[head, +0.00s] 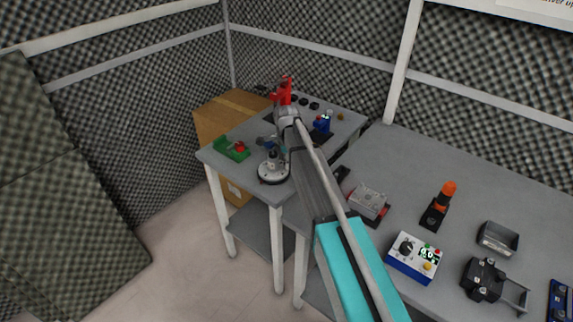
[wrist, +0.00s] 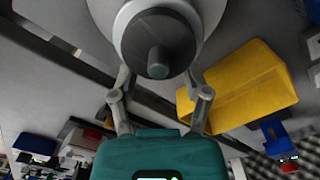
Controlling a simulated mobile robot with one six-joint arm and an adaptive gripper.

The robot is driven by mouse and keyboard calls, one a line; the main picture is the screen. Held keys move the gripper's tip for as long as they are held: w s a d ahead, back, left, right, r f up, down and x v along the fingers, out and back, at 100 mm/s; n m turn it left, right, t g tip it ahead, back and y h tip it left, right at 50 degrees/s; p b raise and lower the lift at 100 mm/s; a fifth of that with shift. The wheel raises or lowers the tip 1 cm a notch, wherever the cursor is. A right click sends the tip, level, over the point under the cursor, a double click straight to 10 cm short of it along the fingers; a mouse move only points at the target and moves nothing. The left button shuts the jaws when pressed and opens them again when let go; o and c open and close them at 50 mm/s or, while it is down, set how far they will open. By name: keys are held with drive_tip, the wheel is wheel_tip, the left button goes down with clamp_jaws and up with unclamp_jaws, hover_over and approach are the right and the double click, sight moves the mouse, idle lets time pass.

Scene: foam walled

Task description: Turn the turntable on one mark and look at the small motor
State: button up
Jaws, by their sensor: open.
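The turntable (head: 273,174) is a white disc on a dark base at the front edge of the small table. A small dark upright part stands on it. In the wrist view, the white disc (wrist: 98,10) fills the top. On it is a dark grey round body with a stub shaft (wrist: 158,62), which looks like the small motor (wrist: 145,30). In the head view my gripper (head: 268,146) is just above and behind the turntable, partly hidden by my arm.
A green tray (head: 232,150) lies left of the turntable; a blue device (head: 323,123) and a red part (head: 284,90) stand behind. A cardboard box (head: 212,115) is beside the table. The right bench holds a metal box (head: 368,200), an orange-topped tool (head: 443,200) and a control box (head: 413,259).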

sight(282, 162)
drive_tip(key=shift+f, duration=0.1)
idle(0.3)
clamp_jaws()
drive_tip(key=shift+w+n, duration=0.2)
drive_tip(key=shift+n, duration=0.2)
drive_tip(key=shift+w+a+n, duration=0.15)
drive_tip(key=shift+w+n, duration=0.2)
drive_tip(key=shift+n, duration=0.55)
drive_tip(key=shift+w+a+n, duration=0.1)
drive_tip(key=shift+w+n, duration=0.25)
drive_tip(key=shift+n, duration=0.55)
drive_tip(key=shift+w+a+n, duration=0.2)
drive_tip(key=shift+w+n, duration=0.05)
drive_tip(key=shift+n, duration=0.5)
drive_tip(key=shift+w+a+n, duration=0.25)
drive_tip(key=shift+n, duration=0.55)
drive_tip(key=shift+w+a+n, duration=0.2)
drive_tip(key=shift+w+n, duration=0.05)
drive_tip(key=shift+n, duration=0.5)
drive_tip(key=shift+w+a+n, duration=0.2)
drive_tip(key=shift+a+n, duration=0.2)
drive_tip(key=shift+n, duration=0.7)
drive_tip(key=shift+w+a+n, duration=0.2)
drive_tip(key=shift+a+n, duration=0.2)
drive_tip(key=shift+n, duration=0.7)
drive_tip(key=shift+a+n, duration=0.45)
drive_tip(key=shift+n, duration=0.6)
drive_tip(key=shift+a+n, duration=0.45)
drive_tip(key=shift+n, duration=0.6)
